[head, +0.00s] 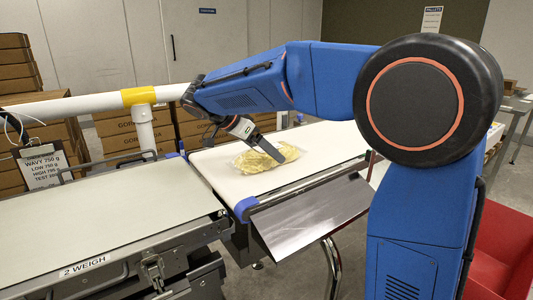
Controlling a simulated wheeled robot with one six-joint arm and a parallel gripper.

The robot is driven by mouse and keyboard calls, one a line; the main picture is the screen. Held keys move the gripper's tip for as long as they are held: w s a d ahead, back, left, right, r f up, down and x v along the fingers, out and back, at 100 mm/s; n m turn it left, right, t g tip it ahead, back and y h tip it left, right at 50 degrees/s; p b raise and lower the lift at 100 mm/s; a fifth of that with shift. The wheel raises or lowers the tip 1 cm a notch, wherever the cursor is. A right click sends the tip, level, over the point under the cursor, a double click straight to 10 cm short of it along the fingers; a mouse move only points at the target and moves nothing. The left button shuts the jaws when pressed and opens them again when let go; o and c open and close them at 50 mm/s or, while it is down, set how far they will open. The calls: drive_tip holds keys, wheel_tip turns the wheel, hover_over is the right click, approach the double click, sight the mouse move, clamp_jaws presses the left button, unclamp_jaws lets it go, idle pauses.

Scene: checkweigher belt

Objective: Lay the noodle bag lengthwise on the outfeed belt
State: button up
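The noodle bag (255,160), a clear bag with pale yellow contents, lies flat on the white outfeed belt (325,142). Its long side runs roughly along the belt's length, near the belt's left end. My gripper (275,154) comes down from the upper left, with a grey finger slanting across the bag's top. The finger's tip overlaps the bag in the picture; I cannot tell whether it touches. The second finger is not clearly seen, so the grip is unclear.
The weigh belt (110,215), labelled "2 WEIGH", adjoins on the left. A sloping metal plate (310,213) hangs along the outfeed belt's front. A white pipe with a yellow band (138,96) stands behind. Stacked cartons (108,132) are at the back; a red bin (505,245) is at right.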

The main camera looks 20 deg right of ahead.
drive_tip(key=v, duration=1.1)
drive_tip(key=shift+r, duration=0.1)
